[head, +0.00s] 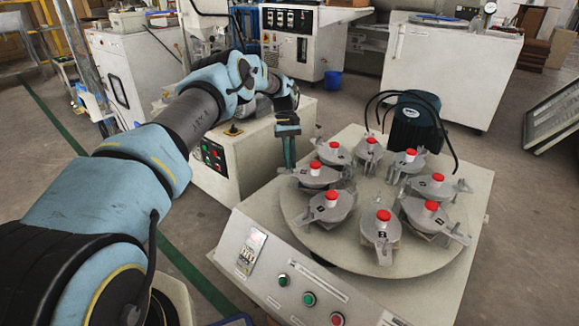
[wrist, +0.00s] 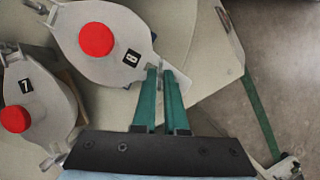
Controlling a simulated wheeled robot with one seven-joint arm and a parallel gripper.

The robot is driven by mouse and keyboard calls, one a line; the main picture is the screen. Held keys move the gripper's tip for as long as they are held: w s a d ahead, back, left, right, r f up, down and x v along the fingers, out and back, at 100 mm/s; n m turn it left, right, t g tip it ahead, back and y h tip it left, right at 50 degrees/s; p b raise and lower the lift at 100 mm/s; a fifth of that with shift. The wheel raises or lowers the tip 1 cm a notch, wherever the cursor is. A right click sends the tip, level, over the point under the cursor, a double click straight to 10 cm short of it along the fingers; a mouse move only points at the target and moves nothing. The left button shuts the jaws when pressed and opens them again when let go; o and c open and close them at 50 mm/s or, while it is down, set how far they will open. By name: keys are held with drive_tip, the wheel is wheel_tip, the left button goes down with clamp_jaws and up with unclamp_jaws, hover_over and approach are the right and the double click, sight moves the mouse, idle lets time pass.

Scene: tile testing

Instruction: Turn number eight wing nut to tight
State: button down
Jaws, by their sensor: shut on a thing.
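The number eight fixture (wrist: 72,22) is a grey plate with a red knob (wrist: 96,39) and a black label marked 8 (wrist: 131,58). In the head view this fixture (head: 318,181) appears at the left rim of the round turntable (head: 392,262). My gripper (wrist: 164,72) points at the fixture's outer end, its green fingers close together and shut on the number eight wing nut there. The fingers hide most of the nut, so its angle cannot be told. In the head view my gripper (head: 290,166) comes down at the turntable's left edge.
The number seven fixture (wrist: 37,92) is beside number eight, with its own red knob. Several similar fixtures ring the turntable. A dark motor with black hoses (head: 413,122) stands behind. A white control box (head: 235,165) is left of my gripper. The turntable's middle is clear.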

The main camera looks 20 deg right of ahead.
drive_tip(key=m+y+b, duration=0.1)
drive_tip(key=m, duration=0.3)
drive_tip(key=shift+d+m+t+y+b, duration=0.2)
drive_tip(key=shift+m+t+y+b, duration=0.1)
drive_tip(key=shift+m+y+b, duration=0.1)
idle(0.4)
drive_tip(key=c, duration=1)
unclamp_jaws()
drive_tip(key=shift+s, duration=0.1)
drive_tip(key=shift+o, duration=0.2)
